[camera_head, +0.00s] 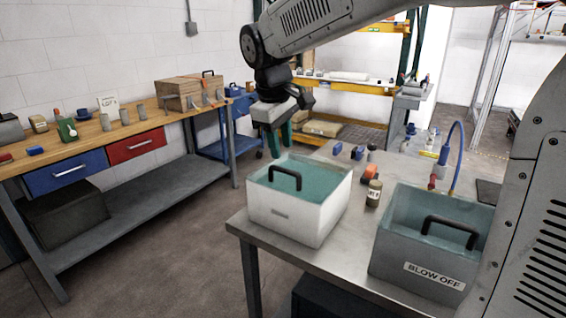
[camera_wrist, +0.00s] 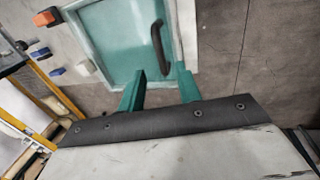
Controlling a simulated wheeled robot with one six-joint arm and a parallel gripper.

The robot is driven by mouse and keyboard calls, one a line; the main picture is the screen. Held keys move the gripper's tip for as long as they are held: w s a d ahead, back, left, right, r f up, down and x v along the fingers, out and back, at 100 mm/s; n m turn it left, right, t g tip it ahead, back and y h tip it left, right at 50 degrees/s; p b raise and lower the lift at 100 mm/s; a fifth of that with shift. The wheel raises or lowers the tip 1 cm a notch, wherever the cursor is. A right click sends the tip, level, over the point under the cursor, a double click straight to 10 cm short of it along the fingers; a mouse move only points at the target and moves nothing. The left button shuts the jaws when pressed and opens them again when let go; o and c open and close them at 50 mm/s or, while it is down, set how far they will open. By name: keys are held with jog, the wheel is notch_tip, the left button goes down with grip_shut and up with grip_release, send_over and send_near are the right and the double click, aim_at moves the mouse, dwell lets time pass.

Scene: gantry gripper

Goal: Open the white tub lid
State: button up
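The white tub (camera_head: 290,216) stands on the metal table, with a teal, glassy-looking lid (camera_head: 315,172) and a dark arched handle (camera_head: 285,178) on top. The lid appears to lie level in the tub's top. In the wrist view the lid (camera_wrist: 118,45) and its handle (camera_wrist: 157,44) show beyond my fingers. My gripper (camera_head: 277,143) is above and behind the tub in the head view. In the wrist view my gripper (camera_wrist: 161,70) has its two teal fingers apart, with nothing between them. The handle appears beyond the fingertips, not touched.
A grey tub (camera_head: 385,262) labelled BLOW OFF, with its own dark handle (camera_head: 452,229), stands right of the white tub. A small jar (camera_head: 374,194) and an orange item (camera_head: 370,174) are nearby on the table (camera_head: 343,250). A wooden workbench (camera_head: 95,136) stands at left.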

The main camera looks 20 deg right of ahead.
aim_at(284, 171)
jog(key=f, duration=0.3)
jog(key=d+f, duration=0.1)
jog(key=f, duration=0.1)
jog(key=shift+w+f, duration=0.3)
jog(key=shift+f, duration=0.05)
grip_shut()
